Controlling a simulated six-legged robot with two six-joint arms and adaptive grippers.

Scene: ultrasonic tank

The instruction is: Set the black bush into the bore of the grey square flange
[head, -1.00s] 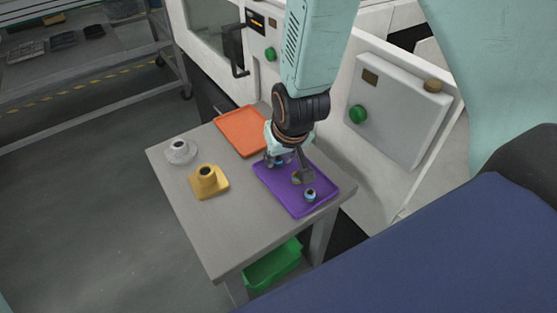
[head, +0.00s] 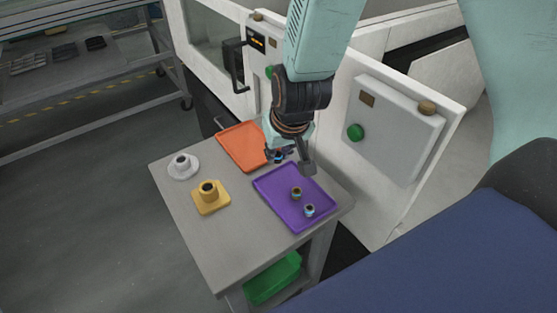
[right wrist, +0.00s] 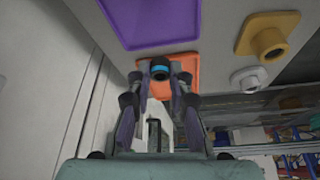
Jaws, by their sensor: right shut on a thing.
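My right gripper (head: 280,155) is shut on a dark bush with a blue band (head: 278,158), held above the gap between the orange and purple trays. In the right wrist view the bush (right wrist: 159,70) sits between the fingertips (right wrist: 160,77). A pale grey flange (head: 183,167) with a dark bore stands at the table's far left; its base looks round, not square. A yellow flange (head: 211,197) with a square base and a dark bore stands nearer. Both also show in the right wrist view, yellow (right wrist: 268,40) and pale grey (right wrist: 248,79). My left gripper is not in view.
The orange tray (head: 238,142) looks empty. A green crate (head: 272,278) sits under the table. A white machine with an open door panel (head: 392,125) stands behind.

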